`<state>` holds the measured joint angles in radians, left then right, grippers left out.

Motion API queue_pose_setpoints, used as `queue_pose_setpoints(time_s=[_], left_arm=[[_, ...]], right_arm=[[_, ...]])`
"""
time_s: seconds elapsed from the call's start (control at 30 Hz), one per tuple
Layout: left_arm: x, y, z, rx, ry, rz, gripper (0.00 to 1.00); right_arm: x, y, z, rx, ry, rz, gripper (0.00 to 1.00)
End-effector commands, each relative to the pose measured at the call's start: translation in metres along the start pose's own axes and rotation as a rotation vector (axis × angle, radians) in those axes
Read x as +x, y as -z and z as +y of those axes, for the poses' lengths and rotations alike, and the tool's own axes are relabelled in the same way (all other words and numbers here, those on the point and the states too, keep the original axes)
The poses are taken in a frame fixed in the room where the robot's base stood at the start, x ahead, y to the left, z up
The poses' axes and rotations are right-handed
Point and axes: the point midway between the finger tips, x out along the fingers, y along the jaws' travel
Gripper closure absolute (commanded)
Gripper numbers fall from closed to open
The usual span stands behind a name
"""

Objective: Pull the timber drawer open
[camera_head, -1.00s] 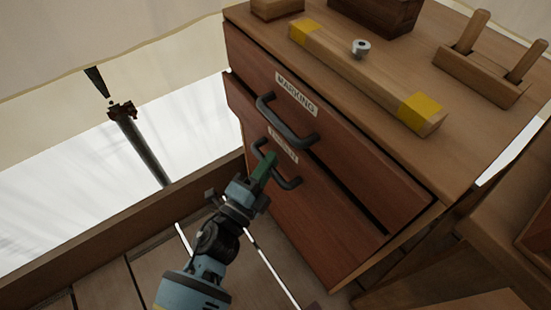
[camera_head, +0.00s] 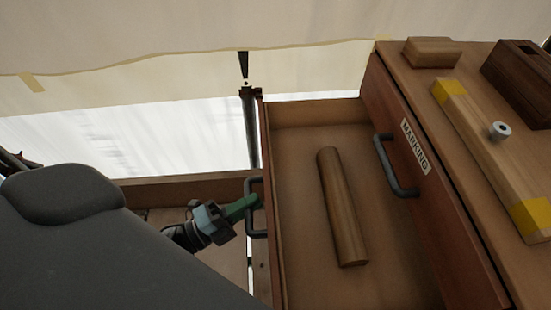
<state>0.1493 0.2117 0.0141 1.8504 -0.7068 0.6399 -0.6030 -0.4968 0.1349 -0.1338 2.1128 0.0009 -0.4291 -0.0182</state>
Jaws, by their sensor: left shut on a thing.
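The lower drawer (camera_head: 297,220) of the wooden chest stands pulled well out, so I see down into it. A round wooden rod (camera_head: 342,205) lies inside. The drawer's dark bar handle (camera_head: 250,227) is on its front, facing left. My left gripper (camera_head: 245,204), with green fingers, is shut on that handle. The drawer's label is hidden from this angle. My right gripper is not in view.
The upper drawer, labelled MARKING (camera_head: 414,145), is shut, with its own dark handle (camera_head: 391,168). The chest top (camera_head: 458,160) holds a yellow-ended beam (camera_head: 482,150), a metal ring (camera_head: 499,131) and wooden blocks. A low wooden wall (camera_head: 165,190) runs behind the gripper.

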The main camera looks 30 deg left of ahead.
Motion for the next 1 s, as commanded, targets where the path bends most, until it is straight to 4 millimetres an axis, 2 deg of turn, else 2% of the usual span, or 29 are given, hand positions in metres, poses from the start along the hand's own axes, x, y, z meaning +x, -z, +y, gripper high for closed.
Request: queue_pose_setpoints(time_s=[0.1,0.23,0.7,0.73,0.8,0.9,1.0], left_arm=[[-0.014,-0.006,-0.003,0.001,-0.001,0.000,1.00],[-0.022,-0.009,-0.005,0.000,0.001,0.000,1.00],[-0.027,-0.011,-0.006,0.000,0.001,-0.001,1.00],[-0.027,-0.011,-0.006,0.000,0.001,-0.001,0.82],[-0.026,-0.011,-0.006,0.000,0.001,-0.001,0.73],[-0.026,-0.011,-0.006,0.000,0.001,-0.001,0.62],[-0.026,-0.011,-0.006,0.000,0.001,-0.001,0.62]], right_arm=[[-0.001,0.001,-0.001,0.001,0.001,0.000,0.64],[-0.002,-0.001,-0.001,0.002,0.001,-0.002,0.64],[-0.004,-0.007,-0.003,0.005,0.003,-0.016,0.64],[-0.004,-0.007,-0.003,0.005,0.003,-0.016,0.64],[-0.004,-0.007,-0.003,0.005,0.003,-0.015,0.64],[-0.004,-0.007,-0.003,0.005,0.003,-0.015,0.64],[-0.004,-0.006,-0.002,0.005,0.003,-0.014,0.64]])
